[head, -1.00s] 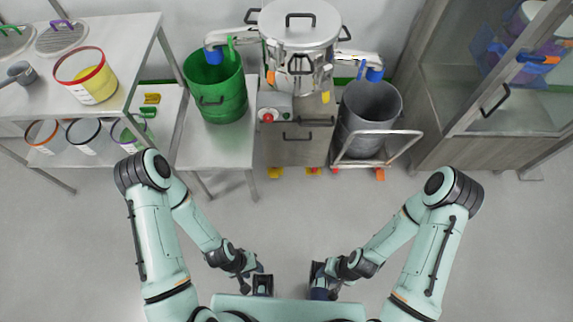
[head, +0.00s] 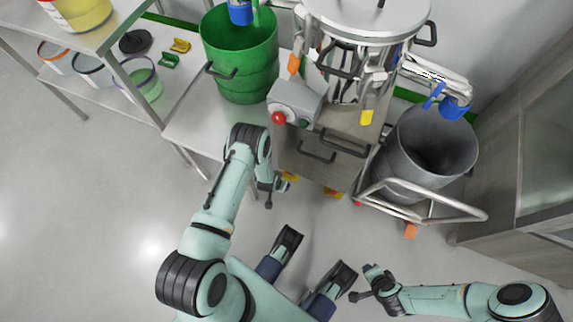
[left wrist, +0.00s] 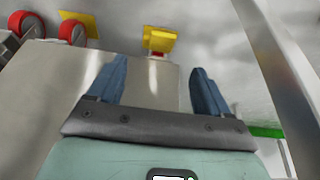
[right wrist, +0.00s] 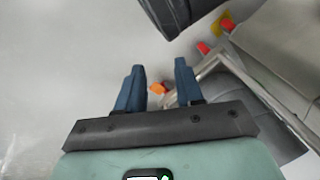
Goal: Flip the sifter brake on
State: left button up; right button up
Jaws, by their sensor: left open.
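The sifter (head: 372,22) stands on a grey wheeled cabinet (head: 318,160) with handles. In the left wrist view a yellow tab with red below (left wrist: 160,40) lies beyond my left gripper (left wrist: 160,66), and red wheels (left wrist: 72,32) beside yellow show at upper left. The left gripper is open and empty, low by the cabinet, largely hidden by my arm in the head view. My right gripper (right wrist: 160,64) is open and empty over the floor.
A grey bin (head: 425,165) stands on a railed trolley (head: 465,213) right of the cabinet. A green drum (head: 240,60) stands on a steel table (head: 205,130) at left. A control box with a red button (head: 278,118) is on the cabinet. The floor in front is clear.

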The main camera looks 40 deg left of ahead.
pick_arm(q)
jog(key=b+x, duration=0.2)
jog(key=x, duration=0.2)
jog(key=b+x, duration=0.2)
jog(key=x, duration=0.3)
jog(key=a+b+x, duration=0.1)
jog(key=b+x, duration=0.1)
jog(key=x, duration=0.2)
jog(key=shift+w+f, duration=0.15)
jog(key=shift+w, duration=0.3)
jog(key=shift+w+f+b, duration=0.2)
jog(key=shift+f+b, duration=0.1)
jog(key=shift+f, duration=0.1)
pick_arm(e)
jog(key=s+d+f+g, duration=0.2)
jog(key=s+f+g, duration=0.2)
jog(key=s+f, duration=0.5)
jog(key=shift+s+f+m, duration=0.3)
jog(key=shift+s+m, duration=0.1)
jog(key=shift+s, duration=1.15)
jog(key=shift+a, duration=0.1)
pick_arm(q)
jog(key=shift+s, duration=0.1)
jog(key=c, duration=1)
